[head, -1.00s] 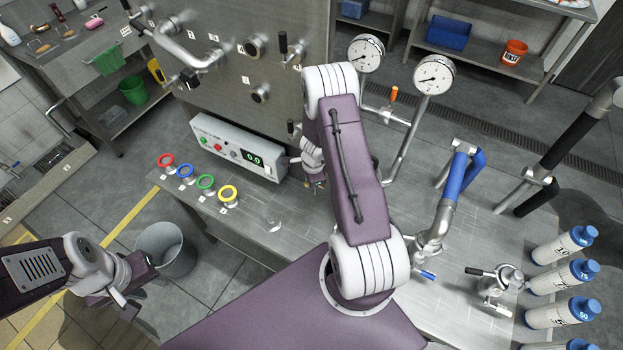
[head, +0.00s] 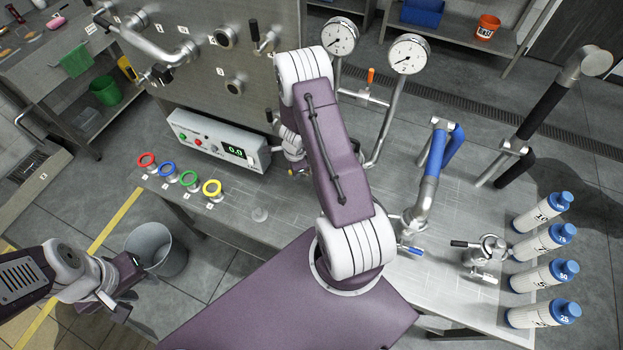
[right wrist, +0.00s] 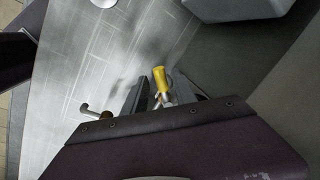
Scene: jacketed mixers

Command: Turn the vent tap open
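A tap with a yellow handle (right wrist: 160,78) and a metal stem shows in the right wrist view; no label names it as the vent tap. My right gripper (right wrist: 163,90) is open, one dark finger on each side of this handle, with gaps that look clear. In the head view my right arm covers most of that spot, and the right fingertips are too small to read. Another tap, with an orange handle (head: 371,76), sits on the pipe between two gauges. My left gripper (head: 127,287) is open and empty at lower left, beside a grey bin (head: 158,250).
A control box with a display (head: 217,139) stands on the steel bench (head: 320,213). Colored rings lie before it. Blue-sleeved pipe (head: 436,150), a blue-lever valve (head: 411,248), a clamp fitting (head: 486,254) and several white bottles (head: 541,211) stand to the right. Gauges (head: 408,54) rise behind.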

